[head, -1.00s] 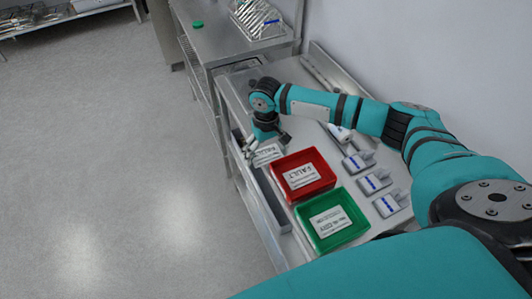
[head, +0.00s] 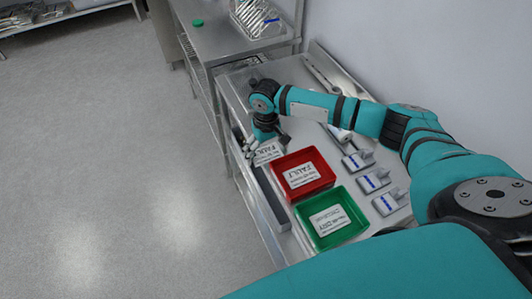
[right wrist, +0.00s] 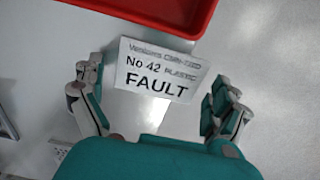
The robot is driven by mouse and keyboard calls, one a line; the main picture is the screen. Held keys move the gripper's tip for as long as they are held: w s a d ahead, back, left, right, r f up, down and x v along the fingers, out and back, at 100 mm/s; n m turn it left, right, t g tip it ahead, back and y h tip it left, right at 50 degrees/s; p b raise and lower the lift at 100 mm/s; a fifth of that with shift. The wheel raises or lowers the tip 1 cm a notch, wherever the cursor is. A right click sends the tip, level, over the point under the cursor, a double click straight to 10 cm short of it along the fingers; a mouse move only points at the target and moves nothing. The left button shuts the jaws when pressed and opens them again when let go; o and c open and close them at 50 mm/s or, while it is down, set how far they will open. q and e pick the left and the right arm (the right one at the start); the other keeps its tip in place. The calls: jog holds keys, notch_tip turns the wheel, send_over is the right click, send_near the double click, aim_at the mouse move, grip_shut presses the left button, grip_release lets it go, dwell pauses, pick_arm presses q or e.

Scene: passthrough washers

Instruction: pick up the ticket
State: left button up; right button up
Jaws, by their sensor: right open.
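The ticket (head: 268,154) is a white card on the metal table, left of the red tray in the head view. In the right wrist view the ticket (right wrist: 160,70) reads "No 42 PLASTIC FAULT" and lies slightly tilted, just below the red tray's edge. My right gripper (head: 252,146) is low over the table at the ticket. In the right wrist view its two fingers (right wrist: 157,88) are spread apart on either side of the ticket, with gaps between them and the card. Nothing is held. My left gripper is not in view.
A red tray (head: 327,184) and a green tray (head: 360,225) stand beside the ticket, each with a labelled card inside. Several grey-white holders with blue marks (head: 372,182) stand right of them. A dark rail (head: 266,196) runs along the table's left side.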

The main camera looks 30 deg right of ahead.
aim_at(266, 155)
jog(key=c, duration=0.5)
jog(key=shift+c, duration=0.2)
jog(key=shift+r+b, duration=0.15)
jog(key=shift+b, duration=0.4)
jog(key=r, duration=0.2)
jog(key=r+b, duration=0.1)
jog(key=shift+s+a+r, duration=0.15)
jog(key=shift+s+r, duration=0.05)
jog(key=shift+r, duration=0.15)
jog(key=s+a+r+b, duration=0.1)
jog(key=s+a+b, duration=0.1)
jog(key=s+a, duration=0.6)
jog(key=s, duration=0.5)
jog(key=shift+a+r+b, duration=0.3)
jog(key=shift+a+b, duration=0.05)
